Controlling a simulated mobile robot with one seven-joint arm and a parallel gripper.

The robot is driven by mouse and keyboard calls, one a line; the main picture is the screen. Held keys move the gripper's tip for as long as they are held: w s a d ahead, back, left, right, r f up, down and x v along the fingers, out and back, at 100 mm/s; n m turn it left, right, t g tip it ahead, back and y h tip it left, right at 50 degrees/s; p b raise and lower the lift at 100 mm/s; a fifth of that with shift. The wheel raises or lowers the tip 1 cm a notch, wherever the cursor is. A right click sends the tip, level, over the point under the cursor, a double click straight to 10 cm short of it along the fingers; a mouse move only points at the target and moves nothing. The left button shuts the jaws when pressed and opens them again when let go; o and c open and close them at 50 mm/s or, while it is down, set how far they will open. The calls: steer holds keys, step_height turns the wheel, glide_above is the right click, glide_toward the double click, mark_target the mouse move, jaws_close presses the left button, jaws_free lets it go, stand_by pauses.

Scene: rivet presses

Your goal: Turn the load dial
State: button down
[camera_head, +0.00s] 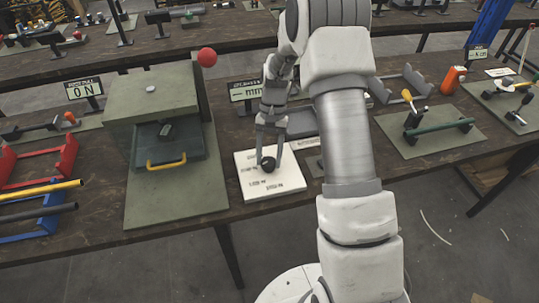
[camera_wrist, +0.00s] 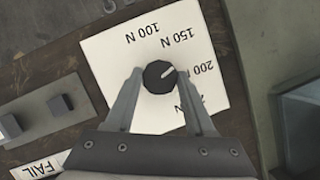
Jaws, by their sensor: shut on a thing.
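My gripper (camera_wrist: 160,73) is shut on the dial, one finger on each side. In the head view the dial (camera_head: 268,165) is between the fingertips of my gripper (camera_head: 269,157), on the card (camera_head: 252,187).
A green press (camera_head: 160,115) with a yellow drawer handle (camera_head: 166,163) stands left of the card. Its sign (camera_head: 84,89) reads 0 N. A red ball knob (camera_head: 207,57) rises at its right edge. Red and blue racks (camera_head: 40,170) stand farther left. A FAIL label (camera_wrist: 46,168) lies near the card.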

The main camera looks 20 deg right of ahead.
mark_target(270, 161)
steer(key=n+h, duration=0.1)
steer(key=n, duration=0.1)
steer(key=n+h, duration=0.1)
steer(key=n, duration=0.4)
steer(key=shift+a+h, duration=0.25)
steer(key=shift+h, duration=0.15)
steer(key=n+h, duration=0.1)
steer(key=n, duration=0.2)
steer(key=n+t+h, duration=0.1)
steer(key=n, duration=0.3)
steer(key=shift+a+p, duration=0.15)
steer(key=shift+p, duration=0.2)
steer(key=shift+c, duration=1.3)
jaws_free()
steer(key=shift+h, duration=0.3)
steer(key=r, duration=0.3)
steer(key=d+r, duration=0.1)
steer(key=shift+s+r, duration=0.25)
steer(key=shift+r, duration=0.15)
steer(key=s+d+r, duration=0.5)
steer(key=d+r, duration=0.1)
steer(key=d, duration=0.3)
steer(key=shift+s, duration=0.25)
